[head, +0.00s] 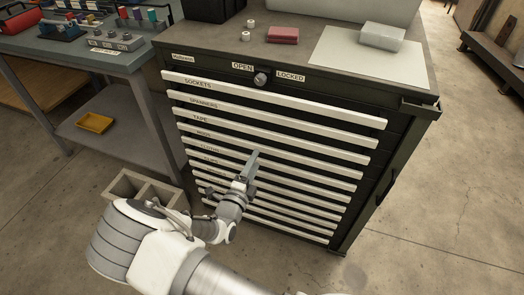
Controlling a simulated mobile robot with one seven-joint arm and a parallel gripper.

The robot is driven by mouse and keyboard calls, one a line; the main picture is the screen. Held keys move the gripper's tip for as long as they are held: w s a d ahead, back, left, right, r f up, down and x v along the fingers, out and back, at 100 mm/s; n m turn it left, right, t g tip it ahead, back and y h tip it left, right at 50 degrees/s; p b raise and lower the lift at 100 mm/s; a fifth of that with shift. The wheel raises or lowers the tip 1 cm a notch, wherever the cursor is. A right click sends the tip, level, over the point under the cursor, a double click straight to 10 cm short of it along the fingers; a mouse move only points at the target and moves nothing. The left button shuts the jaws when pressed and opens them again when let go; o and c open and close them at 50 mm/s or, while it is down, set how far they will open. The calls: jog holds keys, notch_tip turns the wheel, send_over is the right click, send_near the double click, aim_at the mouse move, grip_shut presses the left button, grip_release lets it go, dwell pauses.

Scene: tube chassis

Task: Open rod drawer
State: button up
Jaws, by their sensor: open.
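The dark tool cabinet (395,130) has several closed drawers, each with a long pale handle strip. The rod drawer (310,160) is the fourth from the top; its small label seems to read RODS, below TAPE and above CLOTHS. A round lock knob (260,79) sits between the OPEN and LOCKED labels; its setting is unclear. My gripper (254,158) is open and points at the drawer fronts, left of the middle. Its fingertips overlap the strips around the rod and cloths drawers. I cannot tell whether they touch. No object shows between the fingers.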

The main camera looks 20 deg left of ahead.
aim_at(261, 150)
jog(key=w, duration=0.2)
jog(key=w+b, duration=0.1)
jog(key=w, duration=0.4)
jog(key=shift+d, duration=0.3)
jog(key=shift+s, duration=0.1)
grip_shut()
dwell(0.9)
